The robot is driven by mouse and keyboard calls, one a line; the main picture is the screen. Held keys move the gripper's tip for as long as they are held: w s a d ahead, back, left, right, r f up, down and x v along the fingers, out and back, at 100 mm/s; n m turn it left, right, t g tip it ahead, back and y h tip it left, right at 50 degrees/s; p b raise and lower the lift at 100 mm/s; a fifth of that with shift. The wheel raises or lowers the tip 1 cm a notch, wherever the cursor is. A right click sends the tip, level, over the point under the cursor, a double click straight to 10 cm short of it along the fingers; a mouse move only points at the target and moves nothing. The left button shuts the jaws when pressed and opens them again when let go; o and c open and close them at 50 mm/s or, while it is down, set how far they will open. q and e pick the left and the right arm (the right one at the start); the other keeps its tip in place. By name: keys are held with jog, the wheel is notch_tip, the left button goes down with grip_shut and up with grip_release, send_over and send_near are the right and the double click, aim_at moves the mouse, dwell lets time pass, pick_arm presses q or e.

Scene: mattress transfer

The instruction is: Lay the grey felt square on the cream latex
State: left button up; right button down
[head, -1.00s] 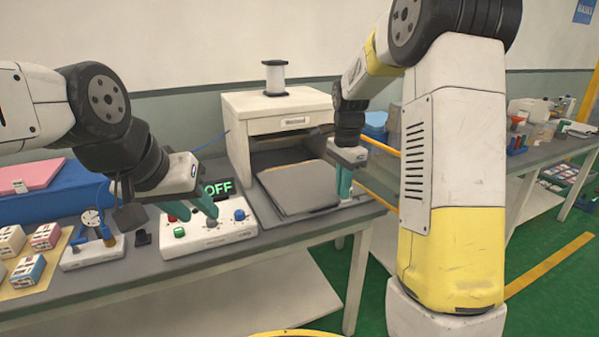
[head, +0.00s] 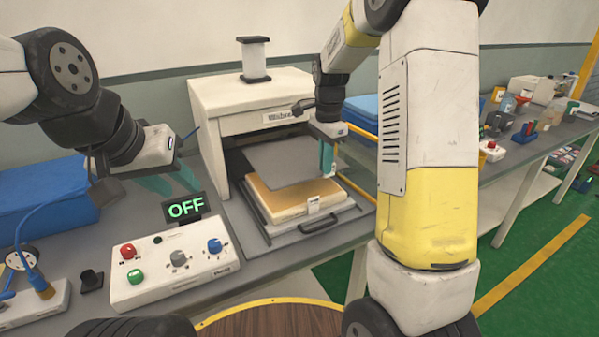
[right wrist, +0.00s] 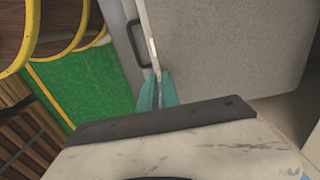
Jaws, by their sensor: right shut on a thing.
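The grey felt square (head: 283,162) is in the head view, over the back part of the cream latex (head: 297,203). Its underside is hidden, so I cannot tell whether it touches the latex. The latex is a thick block with a tan top and a white tag at its front. My right gripper (head: 326,157) is shut on the felt's right edge. In the right wrist view its teal fingers (right wrist: 157,90) pinch the edge of the felt (right wrist: 230,45). My left gripper (head: 170,184) is open and empty, behind the control box.
The latex lies on a grey tray (head: 275,241) with a dark handle, in front of a white press (head: 230,102). A blue case (head: 45,205) stands at left.

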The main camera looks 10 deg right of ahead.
notch_tip(320, 180, down, 8)
jog(key=shift+s+f, duration=0.1)
dwell(0.4)
jog(key=c, duration=1.6)
grip_release()
jog(key=shift+f, duration=0.1)
